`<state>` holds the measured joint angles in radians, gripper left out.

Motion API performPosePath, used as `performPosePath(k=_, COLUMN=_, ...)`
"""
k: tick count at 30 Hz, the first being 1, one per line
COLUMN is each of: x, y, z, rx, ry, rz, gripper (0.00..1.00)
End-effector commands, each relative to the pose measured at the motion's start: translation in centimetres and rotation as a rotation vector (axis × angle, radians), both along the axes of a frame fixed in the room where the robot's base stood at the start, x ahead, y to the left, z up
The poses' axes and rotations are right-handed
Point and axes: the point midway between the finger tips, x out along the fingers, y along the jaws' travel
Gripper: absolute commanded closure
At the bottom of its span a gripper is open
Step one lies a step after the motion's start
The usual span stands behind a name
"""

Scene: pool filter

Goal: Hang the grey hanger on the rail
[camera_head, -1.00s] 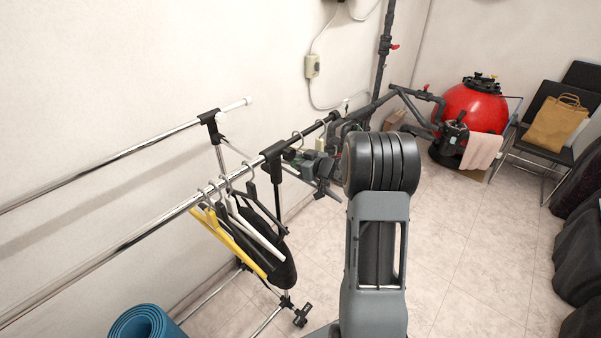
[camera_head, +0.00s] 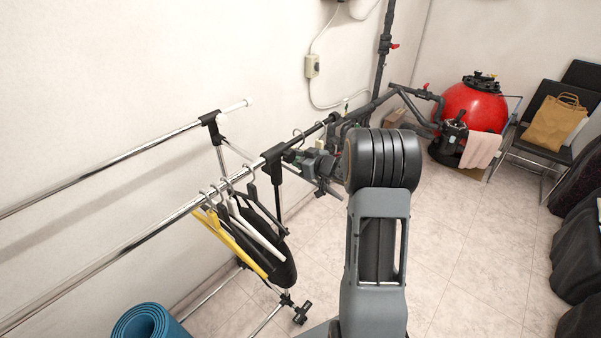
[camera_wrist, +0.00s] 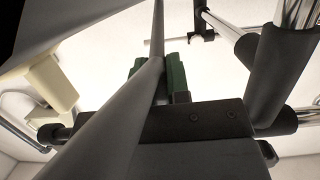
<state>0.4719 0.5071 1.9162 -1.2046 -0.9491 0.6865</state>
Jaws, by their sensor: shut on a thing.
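The grey hanger (camera_wrist: 118,122) runs close across the wrist view, between the green finger pads of my gripper (camera_wrist: 160,75). My gripper (camera_head: 318,166) is shut on it just right of the near rail's black joint, partly hidden by my arm in the head view. A small hook (camera_head: 298,135) shows above my gripper, at the rail's far section; I cannot tell whether it rests over the bar. The near chrome rail (camera_head: 120,242) runs from lower left to the black joint (camera_head: 272,158) and beyond. A black joint (camera_wrist: 262,85) also shows in the wrist view.
Yellow, white and black hangers (camera_head: 232,232) hang on the rail left of the joint. A second rail (camera_head: 120,158) runs along the wall. A blue rolled mat (camera_head: 148,322) stands at the lower left. A red tank (camera_head: 472,112) and chairs stand at the back right.

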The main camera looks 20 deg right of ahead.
Motion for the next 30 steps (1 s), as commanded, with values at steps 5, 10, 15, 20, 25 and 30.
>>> performPosePath(k=5, x=-0.1, y=0.0, z=0.2, rx=0.0, ry=0.0, rz=0.0, gripper=1.0)
performPosePath(k=10, x=-0.1, y=0.0, z=0.1, rx=0.0, ry=0.0, rz=0.0, gripper=1.0)
performPosePath(k=15, x=-0.1, y=0.0, z=0.3, rx=0.0, ry=0.0, rz=0.0, gripper=1.0)
performPosePath(k=20, x=-0.3, y=-0.1, z=0.7, rx=0.0, ry=0.0, rz=0.0, gripper=1.0)
performPosePath(k=25, x=-0.5, y=-0.2, z=1.4, rx=0.0, ry=0.0, rz=0.0, gripper=1.0)
performPosePath(k=30, x=-0.8, y=-0.3, z=1.7, rx=0.0, ry=0.001, rz=0.0, gripper=1.0)
